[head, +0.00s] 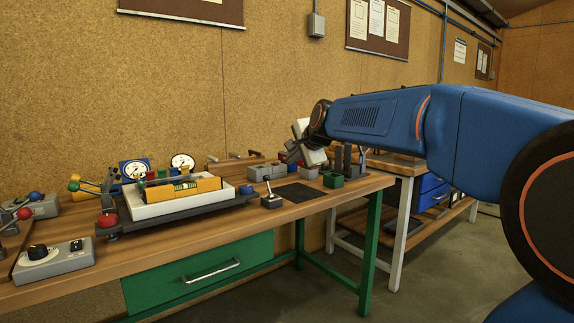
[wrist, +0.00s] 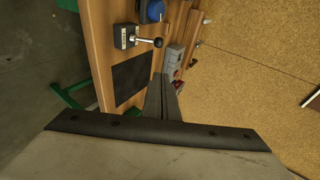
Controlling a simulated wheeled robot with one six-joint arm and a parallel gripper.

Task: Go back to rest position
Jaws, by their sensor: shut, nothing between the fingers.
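My gripper reaches over the right end of the workbench (head: 330,197) on my blue arm. The tilting glassframe (head: 185,187), yellow with a vial on a white and dark base, stands on the bench to the left, well apart from my gripper.
A black mat (head: 296,192) lies by a small joystick box (head: 271,200). Gauges (head: 183,161) stand behind the glassframe. A grey knob box (head: 54,261) sits front left. A second table (head: 398,166) stands behind right.

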